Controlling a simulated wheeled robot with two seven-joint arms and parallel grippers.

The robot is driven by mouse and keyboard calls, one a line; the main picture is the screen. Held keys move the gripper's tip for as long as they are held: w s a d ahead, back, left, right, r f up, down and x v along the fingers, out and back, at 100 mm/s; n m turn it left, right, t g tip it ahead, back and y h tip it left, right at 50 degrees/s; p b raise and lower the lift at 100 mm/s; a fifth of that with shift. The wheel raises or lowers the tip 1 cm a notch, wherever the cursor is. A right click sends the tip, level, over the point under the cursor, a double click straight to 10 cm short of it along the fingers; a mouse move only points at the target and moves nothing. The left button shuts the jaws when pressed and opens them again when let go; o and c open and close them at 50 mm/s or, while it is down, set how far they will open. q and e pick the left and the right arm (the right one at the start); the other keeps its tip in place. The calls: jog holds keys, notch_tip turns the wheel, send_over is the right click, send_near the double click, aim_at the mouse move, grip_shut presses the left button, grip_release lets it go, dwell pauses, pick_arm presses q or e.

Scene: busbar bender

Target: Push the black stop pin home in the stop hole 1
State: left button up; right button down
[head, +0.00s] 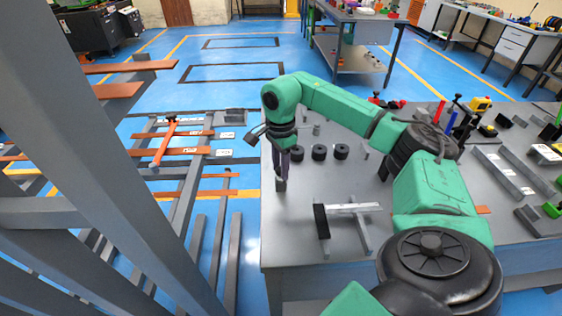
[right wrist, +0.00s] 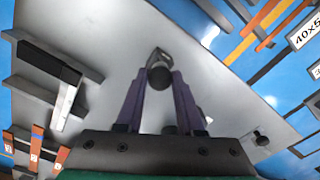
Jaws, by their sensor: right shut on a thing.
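My right gripper (head: 282,177) points down at the left edge of the grey table. In the right wrist view its two purple fingers (right wrist: 158,88) are closed on a dark round-ended piece (right wrist: 159,76), which looks like the black stop pin. A small dark grey block (head: 281,186) shows right at the fingertips in the head view. I cannot tell how deep the pin sits, and stop hole 1 cannot be made out under the gripper. My left gripper is not in view.
Several short black cylinders (head: 319,152) stand on the table (head: 297,222) right of the gripper. A square with a black stock (head: 321,222) lies nearer the front. A rack with copper bars (head: 185,151) stands left, across a gap. Tools crowd the table's right side.

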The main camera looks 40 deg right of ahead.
jog(key=shift+r+p, duration=1.6)
jog(key=shift+r, duration=0.3)
notch_tip(320, 180, up, 5)
jog(key=p, duration=0.4)
jog(key=shift+r+p, duration=0.15)
jog(key=shift+p, duration=0.2)
jog(key=shift+f, duration=0.2)
